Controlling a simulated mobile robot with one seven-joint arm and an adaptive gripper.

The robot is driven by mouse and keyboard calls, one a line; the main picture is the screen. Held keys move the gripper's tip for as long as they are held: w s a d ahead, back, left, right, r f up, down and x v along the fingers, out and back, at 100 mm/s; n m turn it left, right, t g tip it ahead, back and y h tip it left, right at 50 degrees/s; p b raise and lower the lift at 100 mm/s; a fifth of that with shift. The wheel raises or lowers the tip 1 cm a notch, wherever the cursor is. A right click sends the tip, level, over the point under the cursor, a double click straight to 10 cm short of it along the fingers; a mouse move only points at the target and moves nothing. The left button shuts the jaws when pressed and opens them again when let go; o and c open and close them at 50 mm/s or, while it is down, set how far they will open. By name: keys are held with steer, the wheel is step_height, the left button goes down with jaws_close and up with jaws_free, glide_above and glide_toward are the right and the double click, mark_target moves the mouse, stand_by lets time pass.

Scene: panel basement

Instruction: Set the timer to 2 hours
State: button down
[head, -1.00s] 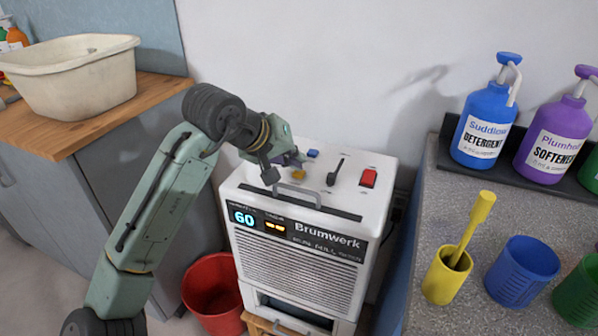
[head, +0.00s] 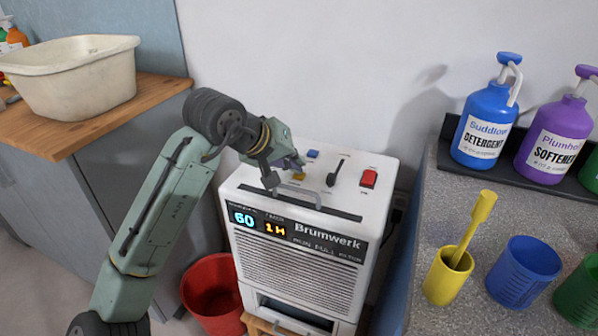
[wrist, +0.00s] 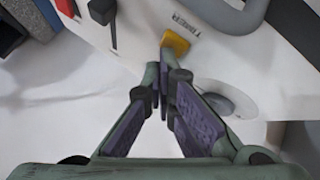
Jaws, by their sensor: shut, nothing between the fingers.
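The white Brumwerk machine (head: 305,265) stands in the middle of the head view. Its timer display (head: 275,229) reads "1H" in yellow, beside a blue "60" (head: 243,218). The yellow timer button (head: 299,177) is on the machine's top, partly covered by my gripper in the head view. My gripper (head: 298,164) is shut and empty, tips close to that button. In the wrist view the shut fingertips (wrist: 165,58) are right at the edge of the yellow button (wrist: 176,41), which has a "TIMER" label beside it. I cannot tell whether they touch it.
A red bucket (head: 210,290) stands at left. The right counter holds blue detergent (head: 486,125) and cups.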

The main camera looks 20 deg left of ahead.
steer(key=shift+r+p, duration=0.75)
steer(key=shift+r, duration=0.1)
step_height(320, 180, up, 5)
steer(key=p, duration=0.4)
stand_by(0.5)
